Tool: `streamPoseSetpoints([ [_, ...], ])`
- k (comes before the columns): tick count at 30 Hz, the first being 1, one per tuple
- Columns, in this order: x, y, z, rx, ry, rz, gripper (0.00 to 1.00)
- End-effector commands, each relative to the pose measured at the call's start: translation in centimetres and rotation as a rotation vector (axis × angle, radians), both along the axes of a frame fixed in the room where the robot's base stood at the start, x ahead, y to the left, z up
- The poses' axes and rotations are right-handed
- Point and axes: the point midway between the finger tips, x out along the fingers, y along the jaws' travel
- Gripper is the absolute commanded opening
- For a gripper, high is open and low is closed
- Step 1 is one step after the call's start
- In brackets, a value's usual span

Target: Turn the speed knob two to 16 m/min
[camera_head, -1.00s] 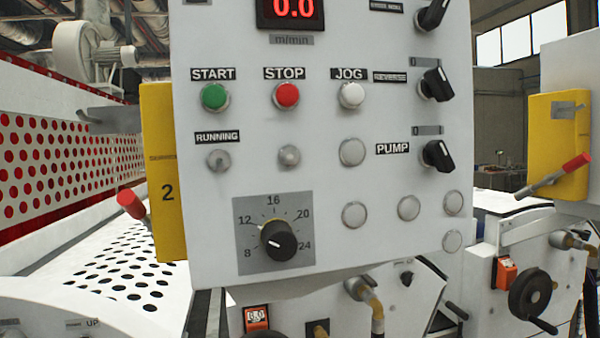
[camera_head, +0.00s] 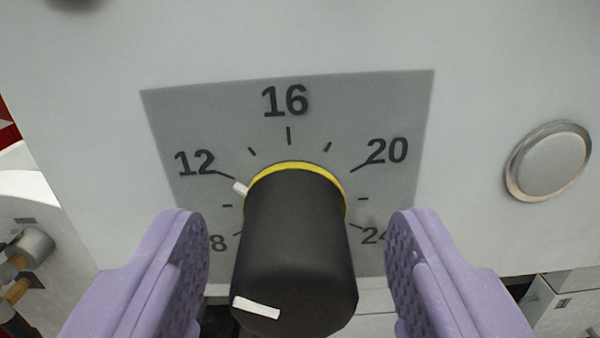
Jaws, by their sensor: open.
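The speed knob (camera_head: 292,250) is a black cylinder with a yellow ring at its base, on a grey dial plate (camera_head: 395,95) marked 8, 12, 16, 20 and 24. Its white pointer tab at the base sits by the tick for 12, slightly to its lower side. The 16 mark is at the top of the dial. A white line on the knob's front face is at its left. My gripper (camera_head: 298,218) is open, with one purple finger on each side of the knob and a visible gap on both sides. The fingers partly cover the 8 and the 24.
A round metal-rimmed blank button (camera_head: 548,162) is on the white panel (camera_head: 490,70) to the right of the dial. A pipe fitting (camera_head: 30,246) shows at the lower left, beyond the panel.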

Motion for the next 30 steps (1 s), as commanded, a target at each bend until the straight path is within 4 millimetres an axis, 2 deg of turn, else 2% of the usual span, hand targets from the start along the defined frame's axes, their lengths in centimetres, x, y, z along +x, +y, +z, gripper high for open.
streamPoseSetpoints([
  [4, 1.0, -0.01, 0.06, 0.0, 0.0, 0.0, 0.6],
  [11, 1.11, -0.01, -0.01, 0.0, 0.0, 0.0, 0.6],
  [14, 1.1, -0.01, 0.0, 0.0, 0.0, 0.0, 0.42],
  [18, 1.09, -0.01, 0.01, 0.0, 0.0, 0.0, 0.09],
  [19, 1.09, -0.01, 0.01, 0.0, 0.0, 0.0, 0.04],
  [30, 1.07, -0.07, -0.23, 0.064, -0.003, 0.0, 0.05],
])
